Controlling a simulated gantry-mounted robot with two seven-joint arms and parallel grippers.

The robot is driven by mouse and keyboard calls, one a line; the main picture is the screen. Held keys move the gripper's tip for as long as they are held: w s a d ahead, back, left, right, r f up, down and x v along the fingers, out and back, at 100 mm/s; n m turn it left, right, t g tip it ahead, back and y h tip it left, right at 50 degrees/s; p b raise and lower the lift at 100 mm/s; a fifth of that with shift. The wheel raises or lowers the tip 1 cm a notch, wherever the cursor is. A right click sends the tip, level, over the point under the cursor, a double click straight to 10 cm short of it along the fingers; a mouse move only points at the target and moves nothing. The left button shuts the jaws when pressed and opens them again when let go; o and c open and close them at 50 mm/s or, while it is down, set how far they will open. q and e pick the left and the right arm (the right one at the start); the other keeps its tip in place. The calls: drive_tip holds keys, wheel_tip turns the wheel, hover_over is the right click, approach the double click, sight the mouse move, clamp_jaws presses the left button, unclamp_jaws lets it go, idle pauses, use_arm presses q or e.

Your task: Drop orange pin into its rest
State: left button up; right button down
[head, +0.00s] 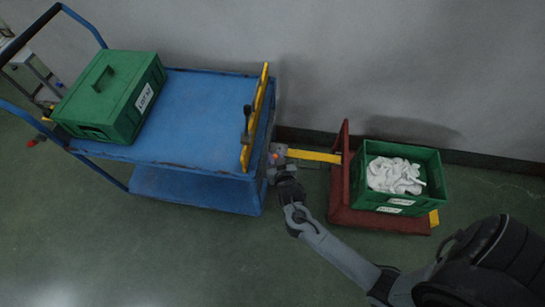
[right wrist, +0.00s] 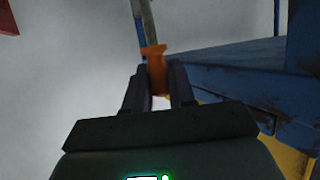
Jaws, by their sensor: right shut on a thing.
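The orange pin (right wrist: 155,68) stands between the two dark fingers of my right gripper (right wrist: 158,84) in the right wrist view, and the fingers are shut on it. In the head view my right gripper (head: 284,180) is at the right end of the blue cart, beside a grey coupling where the yellow drawbar (head: 314,156) meets the cart. A small orange spot (head: 275,157) shows at the coupling; it looks like the pin's top. I cannot tell the pin's rest, or whether the pin touches it. My left gripper is out of view.
The blue cart (head: 200,100) carries a lidded green box (head: 118,85) and a yellow upright bar (head: 257,115) on its right edge. A red dolly (head: 347,215) holds a green crate (head: 440,180) of white socks (head: 395,176). The floor in front is clear.

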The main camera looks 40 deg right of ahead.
drive_tip(key=shift+d, duration=0.1)
drive_tip(key=shift+p, duration=0.45)
drive_tip(key=shift+f+b, duration=0.75)
drive_tip(key=shift+f, duration=0.4)
drive_tip(key=shift+f+b, duration=0.95)
drive_tip(key=shift+f, duration=0.7)
drive_tip(key=shift+f+b, duration=0.95)
drive_tip(key=shift+f, duration=0.9)
drive_tip(key=shift+f+b, duration=0.75)
drive_tip(key=shift+f, duration=0.4)
drive_tip(key=shift+f, duration=0.15)
